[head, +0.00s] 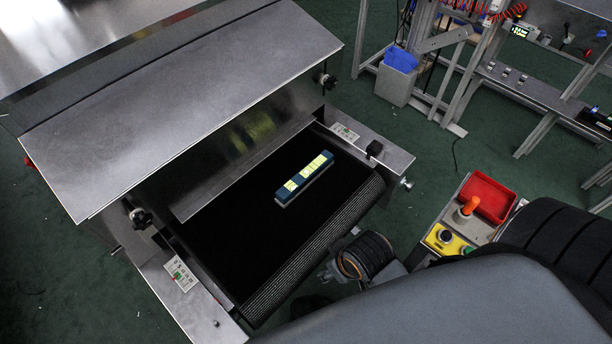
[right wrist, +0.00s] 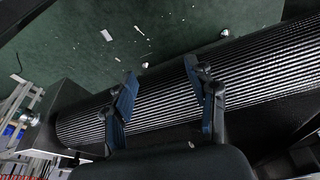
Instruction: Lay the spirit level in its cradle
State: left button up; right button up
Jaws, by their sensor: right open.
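The spirit level (head: 304,179), a blue bar with bright yellow-green patches and a pale lower edge, lies at a slant on the black conveyor belt (head: 225,220) at the mouth of the dryer. I cannot make out a separate cradle. My right gripper (right wrist: 165,97) is open and empty in the right wrist view, its two blue-padded fingers spread over the ribbed belt end. In the head view my right arm is near the belt's front edge, apart from the level; its fingers are not clear there. My left gripper is not in view.
The dryer's metal hood (head: 185,100) overhangs the belt's back. Side rails with knobs flank the belt. A red tray (head: 488,197) and a yellow button box (head: 446,239) stand at the right. A blue-lined bin (head: 397,78) and metal frames are at the back right.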

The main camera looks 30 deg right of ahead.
notch_tip(320, 180, up, 7)
jog(key=w+a, duration=0.1)
jog(key=a, duration=0.1)
jog(key=w+a, duration=0.1)
jog(key=w, duration=0.1)
jog(key=w+a+m+y, duration=0.1)
jog(key=w+a, duration=0.1)
jog(key=w+a+m+y, duration=0.1)
jog(key=w+a, duration=0.1)
jog(key=w, duration=0.1)
jog(key=shift+r, duration=0.35)
jog(key=w, duration=0.1)
jog(key=w+m, duration=0.2)
jog(key=shift+w+a+r+g, duration=0.3)
jog(key=shift+w+r+g, duration=0.05)
jog(key=shift+r+g, duration=0.05)
jog(key=w+d+r+m+g+h, duration=0.2)
jog(key=w+d+r+m, duration=0.8)
jog(key=w+d+m, duration=0.25)
send_over(306, 173)
jog(key=f, duration=0.7)
jog(key=shift+d, duration=0.25)
jog(key=shift+a+f+p, duration=0.15)
jog(key=shift+f+p, duration=0.25)
jog(key=shift+f, duration=1.15)
jog(key=shift+a+f+p, duration=0.1)
jog(key=shift+f+p, duration=0.25)
jog(key=shift+f, duration=1.15)
